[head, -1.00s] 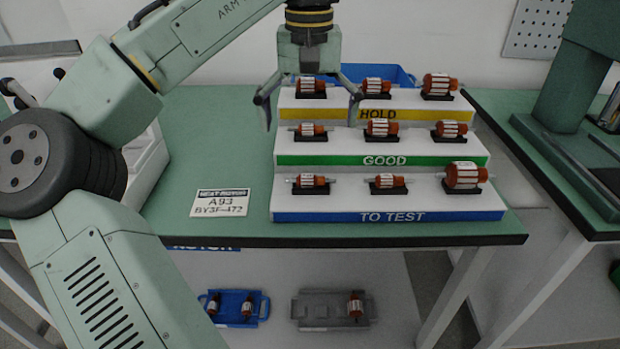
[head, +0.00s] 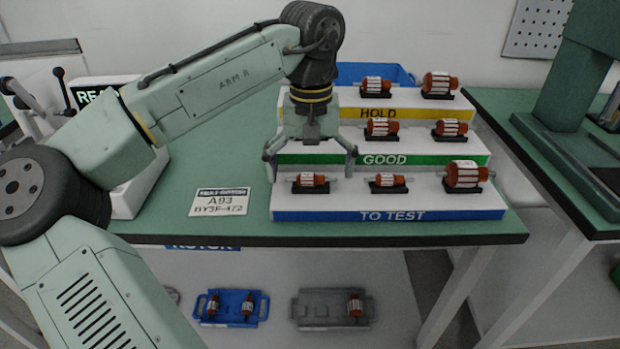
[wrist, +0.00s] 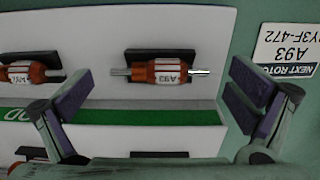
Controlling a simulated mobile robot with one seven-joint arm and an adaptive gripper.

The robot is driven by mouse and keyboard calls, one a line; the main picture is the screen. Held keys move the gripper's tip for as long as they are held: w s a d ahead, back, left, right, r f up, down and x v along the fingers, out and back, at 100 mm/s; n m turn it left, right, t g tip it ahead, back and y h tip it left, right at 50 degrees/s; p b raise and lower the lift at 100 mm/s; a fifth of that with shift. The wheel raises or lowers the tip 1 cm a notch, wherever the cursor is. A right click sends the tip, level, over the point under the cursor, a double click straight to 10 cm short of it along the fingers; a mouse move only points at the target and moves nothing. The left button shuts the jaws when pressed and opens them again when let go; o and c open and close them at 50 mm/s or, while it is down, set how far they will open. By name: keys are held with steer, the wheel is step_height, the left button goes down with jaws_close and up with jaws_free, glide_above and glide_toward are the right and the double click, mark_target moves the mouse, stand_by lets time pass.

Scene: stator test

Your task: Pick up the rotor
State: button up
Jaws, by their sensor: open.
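The rotor labelled A93 (wrist: 168,71) lies across a dark cradle on the white step in the wrist view, with its shaft ends sticking out. In the head view it is the leftmost rotor (head: 309,181) on the blue-edged TO TEST step (head: 370,216). My gripper (head: 310,165) is open and empty above this rotor. In the wrist view its fingers (wrist: 163,95) stand apart to the left and right of the rotor, not touching it. A card (head: 219,202) on the table reads A93 and BY3F-472.
The GOOD step (head: 410,160) and HOLD step (head: 420,113) rise behind with more rotors. Two more rotors (head: 386,181) (head: 464,176) sit to the right on the TO TEST step. A blue bin (head: 375,73) stands behind.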

mark_target(312, 176)
steer(key=shift+c, duration=0.4)
steer(key=c, duration=1.9)
steer(key=shift+r, duration=0.1)
steer(key=shift+c, duration=1)
steer(key=shift+r, duration=0.55)
jaws_close()
steer(key=shift+s+d+r+b, duration=0.1)
steer(key=shift+r+b, duration=0.05)
steer(key=shift+r, duration=0.4)
steer(key=shift+s+r+b, duration=0.1)
steer(key=shift+r+b, duration=0.05)
steer(key=shift+r, duration=0.4)
steer(key=s+d+b, duration=0.1)
steer(key=s+d, duration=0.1)
steer(key=s, duration=0.5)
steer(key=s+d+r+b, duration=0.1)
steer(key=s+d, duration=0.1)
steer(key=s, duration=0.6)
steer(key=shift+r, duration=0.25)
